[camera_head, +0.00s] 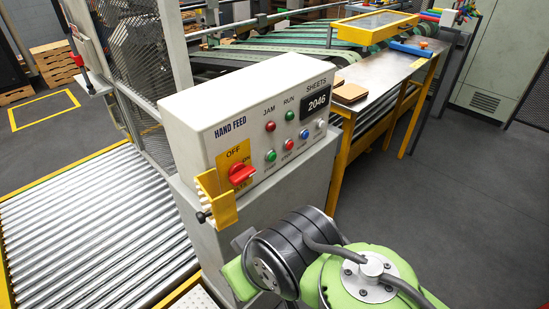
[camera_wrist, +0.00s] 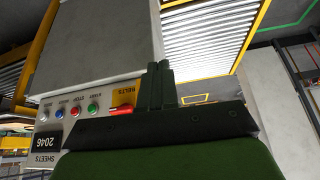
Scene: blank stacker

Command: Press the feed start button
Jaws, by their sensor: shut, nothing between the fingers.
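The off-white HAND FEED control box (camera_head: 205,105) stands on a grey pedestal in the head view. Its face has a green button (camera_head: 270,156), a red button (camera_head: 288,144) and a blue button (camera_head: 304,134) in a row; their labels are small. The green button also shows in the wrist view (camera_wrist: 93,108), where the panel appears upside down. A red rotary switch (camera_head: 241,173) sits left of the green button in the head view. My gripper (camera_wrist: 158,72) is shut and empty, beside the switch in the wrist picture. In the head view I cannot make out its fingertips.
A yellow bracket (camera_head: 216,197) sticks out by the switch. A roller conveyor (camera_head: 85,235) lies left of the pedestal. A metal table (camera_head: 385,75) with yellow legs stands behind right. The grey floor (camera_head: 460,190) at right is clear.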

